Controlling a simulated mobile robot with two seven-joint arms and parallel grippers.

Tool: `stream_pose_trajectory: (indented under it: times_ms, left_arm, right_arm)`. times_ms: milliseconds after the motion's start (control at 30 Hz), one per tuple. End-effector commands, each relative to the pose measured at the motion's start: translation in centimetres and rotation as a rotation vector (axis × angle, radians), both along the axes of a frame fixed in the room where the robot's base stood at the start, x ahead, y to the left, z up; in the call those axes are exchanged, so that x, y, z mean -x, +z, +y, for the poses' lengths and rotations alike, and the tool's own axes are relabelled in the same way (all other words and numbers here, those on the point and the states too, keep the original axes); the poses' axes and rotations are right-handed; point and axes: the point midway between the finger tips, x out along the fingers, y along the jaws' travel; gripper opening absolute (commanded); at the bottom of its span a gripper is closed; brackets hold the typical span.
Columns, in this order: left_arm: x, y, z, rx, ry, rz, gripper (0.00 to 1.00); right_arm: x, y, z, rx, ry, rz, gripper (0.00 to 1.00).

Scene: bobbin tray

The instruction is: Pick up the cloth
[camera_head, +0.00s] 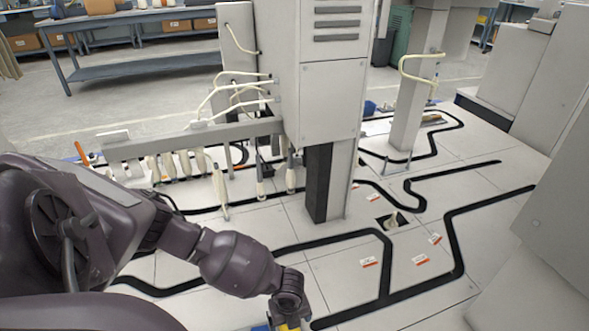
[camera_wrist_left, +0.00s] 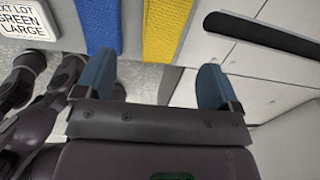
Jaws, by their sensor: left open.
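My left gripper (camera_wrist_left: 155,82) is open, its two blue fingers wide apart with nothing between them. In the head view my left arm reaches to the bottom edge, and its fingers are mostly cut off. Beyond the fingers in the wrist view lie a blue textured strip (camera_wrist_left: 100,22) and a yellow textured strip (camera_wrist_left: 166,28), side by side and apart from the fingers. Either could be cloth; I cannot tell which is the task's cloth. My right gripper is not in view.
A label card (camera_wrist_left: 30,18) reading "LOT GREEN LARGE" is left of the blue strip. A grey machine column (camera_head: 330,100) stands mid-view, with hanging bobbins (camera_head: 220,185) at its left. Black strips (camera_head: 385,265) run across the pale panels. A workbench (camera_head: 140,70) is behind.

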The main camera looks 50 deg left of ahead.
Motion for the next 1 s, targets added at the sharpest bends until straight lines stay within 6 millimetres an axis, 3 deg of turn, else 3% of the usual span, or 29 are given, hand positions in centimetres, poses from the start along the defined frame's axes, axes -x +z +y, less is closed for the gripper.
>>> stream_pose_trajectory:
  times_ms: [33,100,333,600,967,1000]
  left_arm:
    - [0.4,-1.5,0.0,0.000,0.001,0.011,0.88]
    - [0.4,-2.4,-0.1,0.000,0.000,0.010,0.88]
    - [0.2,-4.0,-0.3,0.002,0.000,0.006,0.88]
    - [0.3,-7.7,-0.8,0.001,0.001,0.010,0.88]
    - [-0.2,-8.0,-0.8,0.001,0.001,-0.001,0.88]
    - [-0.2,-8.0,-0.8,0.001,0.001,-0.001,0.83]
  right_arm:
    - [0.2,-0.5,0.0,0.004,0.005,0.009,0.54]
    - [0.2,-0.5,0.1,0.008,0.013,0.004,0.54]
    - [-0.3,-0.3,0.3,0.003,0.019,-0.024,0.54]
    - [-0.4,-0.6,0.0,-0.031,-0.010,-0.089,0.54]
    - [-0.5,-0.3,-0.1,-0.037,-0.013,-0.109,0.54]
    - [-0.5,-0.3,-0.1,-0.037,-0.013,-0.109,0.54]
